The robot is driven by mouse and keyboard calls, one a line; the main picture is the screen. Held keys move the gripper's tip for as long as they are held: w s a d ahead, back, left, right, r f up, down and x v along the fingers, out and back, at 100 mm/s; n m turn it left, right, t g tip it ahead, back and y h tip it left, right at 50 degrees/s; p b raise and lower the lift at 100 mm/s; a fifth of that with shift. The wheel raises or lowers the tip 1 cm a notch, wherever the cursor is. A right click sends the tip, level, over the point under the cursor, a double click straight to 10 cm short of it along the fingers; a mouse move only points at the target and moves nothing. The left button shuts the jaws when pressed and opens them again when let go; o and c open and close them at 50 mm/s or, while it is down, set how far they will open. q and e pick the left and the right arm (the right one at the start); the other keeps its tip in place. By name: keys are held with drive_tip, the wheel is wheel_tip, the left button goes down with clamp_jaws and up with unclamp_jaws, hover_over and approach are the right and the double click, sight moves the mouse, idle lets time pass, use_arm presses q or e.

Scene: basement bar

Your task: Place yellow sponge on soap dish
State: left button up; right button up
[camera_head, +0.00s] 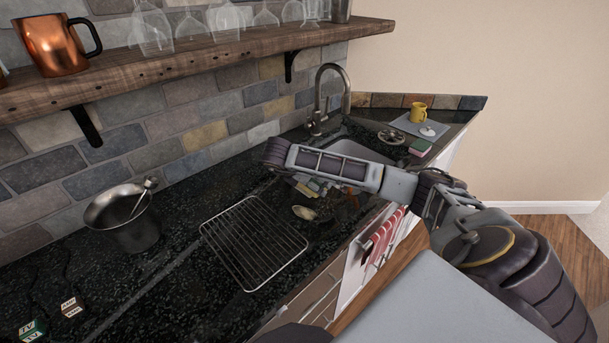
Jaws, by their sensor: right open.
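My right arm reaches in from the lower right across the counter. The far end of this arm, with my right gripper (276,153), is over the counter left of the sink; its fingers are hard to make out. It is open. Small yellowish and grey pieces (307,188) lie on the counter just below the arm; I cannot tell whether one is the yellow sponge. A small pale oval dish (303,212), possibly the soap dish, lies by the rack. My left gripper is not in view.
A wire rack (253,238) lies on the dark counter, with a metal bucket (123,220) to its left. The sink (362,150) and faucet (332,92) are behind my arm. A yellow mug (418,112) stands on a grey mat. A glass-laden shelf (190,58) overhangs the back.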

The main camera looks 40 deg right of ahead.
sight(313, 180)
drive_tip(key=shift+v, duration=1.45)
drive_tip(key=shift+a+r+p, duration=0.3)
drive_tip(key=shift+r+p, duration=0.25)
drive_tip(key=shift+p, duration=0.1)
drive_tip(key=shift+p+v, duration=0.8)
drive_tip(key=shift+v, duration=0.3)
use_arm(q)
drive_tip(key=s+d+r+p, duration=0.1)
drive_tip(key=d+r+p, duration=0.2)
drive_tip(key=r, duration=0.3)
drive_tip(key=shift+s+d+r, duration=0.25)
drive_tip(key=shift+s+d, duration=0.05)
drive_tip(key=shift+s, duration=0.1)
use_arm(e)
drive_tip(key=shift+v, duration=2.85)
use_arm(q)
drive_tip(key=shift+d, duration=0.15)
use_arm(e)
drive_tip(key=shift+a, duration=0.1)
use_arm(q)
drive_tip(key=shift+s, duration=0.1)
use_arm(e)
drive_tip(key=shift+s+f, duration=0.1)
drive_tip(key=shift+s, duration=0.05)
